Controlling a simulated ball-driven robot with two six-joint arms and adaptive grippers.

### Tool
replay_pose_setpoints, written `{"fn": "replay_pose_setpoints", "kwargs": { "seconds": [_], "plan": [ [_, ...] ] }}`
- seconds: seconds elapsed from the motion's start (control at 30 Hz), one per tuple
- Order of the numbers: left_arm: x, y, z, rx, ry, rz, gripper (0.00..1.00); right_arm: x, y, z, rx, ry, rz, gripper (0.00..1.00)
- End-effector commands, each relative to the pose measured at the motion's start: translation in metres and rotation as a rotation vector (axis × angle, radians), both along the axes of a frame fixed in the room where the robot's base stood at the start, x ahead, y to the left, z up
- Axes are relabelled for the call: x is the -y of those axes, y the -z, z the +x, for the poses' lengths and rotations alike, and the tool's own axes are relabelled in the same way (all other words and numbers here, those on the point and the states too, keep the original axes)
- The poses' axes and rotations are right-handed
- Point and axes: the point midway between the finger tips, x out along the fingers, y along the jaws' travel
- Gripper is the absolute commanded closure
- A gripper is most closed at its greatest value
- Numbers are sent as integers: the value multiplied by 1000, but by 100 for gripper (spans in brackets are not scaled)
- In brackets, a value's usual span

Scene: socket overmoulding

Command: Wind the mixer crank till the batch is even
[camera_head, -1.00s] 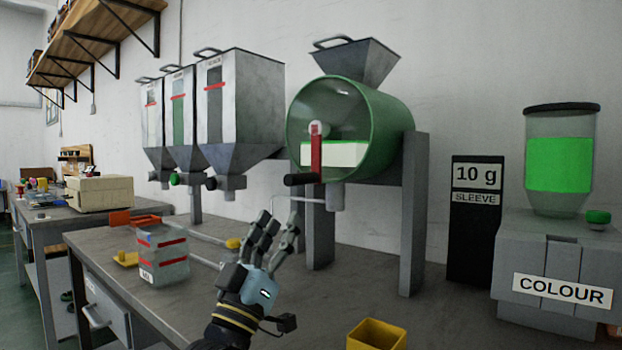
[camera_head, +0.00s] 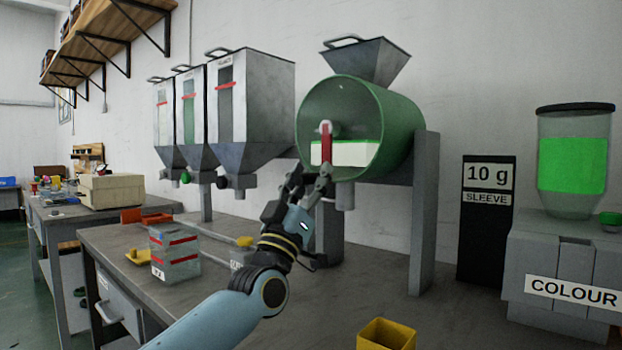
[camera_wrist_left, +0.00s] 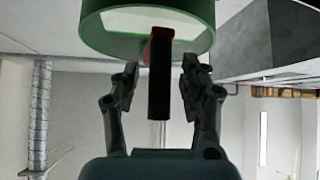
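The mixer is a green drum (camera_head: 400,125) with a clear round front, through which a white batch (camera_head: 355,155) with a green band on top shows. Its red crank arm (camera_head: 326,145) hangs down from the hub. My left gripper (camera_head: 310,178) is at the crank's lower end and hides the handle in the head view. In the left wrist view the black handle (camera_wrist_left: 160,90) points between the two open fingers (camera_wrist_left: 158,85), with a gap on both sides. My right gripper is not in view.
Grey hoppers (camera_head: 250,100) stand left of the mixer. Its grey legs (camera_head: 424,215) rise from the bench (camera_head: 200,320). A yellow cup (camera_head: 386,335), a 10 g sleeve panel (camera_head: 485,225) and a colour doser (camera_head: 565,260) are to the right. A grey box (camera_head: 175,255) stands at the left.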

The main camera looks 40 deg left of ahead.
Motion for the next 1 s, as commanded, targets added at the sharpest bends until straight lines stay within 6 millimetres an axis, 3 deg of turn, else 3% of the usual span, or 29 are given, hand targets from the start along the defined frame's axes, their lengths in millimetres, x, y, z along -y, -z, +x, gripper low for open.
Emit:
{"fn": "replay_pose_setpoints", "kwargs": {
  "seconds": [0.03,0.33,1.0],
  "plan": [
    [0,0,0,0,0,0,63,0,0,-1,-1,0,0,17],
    [0,0,0,0,0,0,100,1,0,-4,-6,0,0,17],
    [-3,1,-4,2,2,34,100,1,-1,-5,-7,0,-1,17]
  ]
}}
